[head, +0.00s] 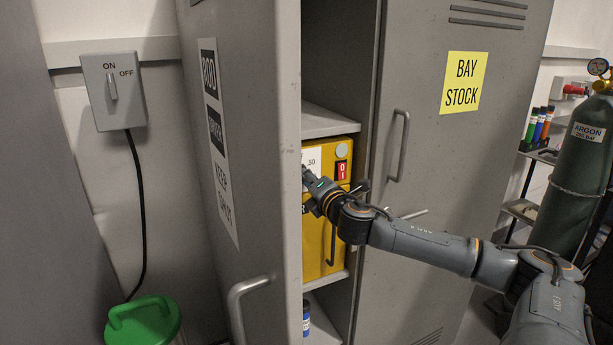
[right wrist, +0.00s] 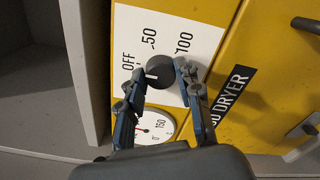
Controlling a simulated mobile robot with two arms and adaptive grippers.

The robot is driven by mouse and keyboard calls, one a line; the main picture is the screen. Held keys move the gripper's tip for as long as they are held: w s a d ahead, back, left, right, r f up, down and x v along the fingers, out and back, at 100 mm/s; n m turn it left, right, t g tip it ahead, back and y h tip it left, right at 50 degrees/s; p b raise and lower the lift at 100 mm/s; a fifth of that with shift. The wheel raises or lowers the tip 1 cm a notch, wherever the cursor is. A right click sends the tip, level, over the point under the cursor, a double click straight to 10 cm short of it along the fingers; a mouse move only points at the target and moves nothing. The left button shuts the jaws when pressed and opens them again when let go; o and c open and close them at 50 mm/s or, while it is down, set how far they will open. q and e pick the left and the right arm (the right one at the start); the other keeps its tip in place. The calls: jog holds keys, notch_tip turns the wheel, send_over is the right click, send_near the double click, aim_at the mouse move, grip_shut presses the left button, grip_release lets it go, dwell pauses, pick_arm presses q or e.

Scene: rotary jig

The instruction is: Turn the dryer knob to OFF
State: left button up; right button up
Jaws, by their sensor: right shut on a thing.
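The dryer (head: 318,240) is a yellow box on a shelf in the open locker. Its dark round knob (right wrist: 168,70) shows in the right wrist view on a white scale plate (right wrist: 140,35) reading OFF, 50 and 100. A short white mark on the knob's left side faces roughly toward the OFF label (right wrist: 128,61). My right gripper (right wrist: 160,85) is shut on the knob, one finger on either side. In the head view my right gripper (head: 308,180) reaches the dryer front; the knob is hidden there. My left gripper is not in view.
A grey locker door (head: 245,130) stands open just left of my right gripper. The BAY STOCK door (head: 440,150) is behind my right arm. A red switch (head: 341,170) and a gauge (right wrist: 153,127) are on the dryer. An ON/OFF wall box (head: 113,92) is at left.

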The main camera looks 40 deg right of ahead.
dwell(0.3)
jog(key=o, duration=1.2)
jog(key=shift+c, duration=0.2)
jog(key=v, duration=1.2)
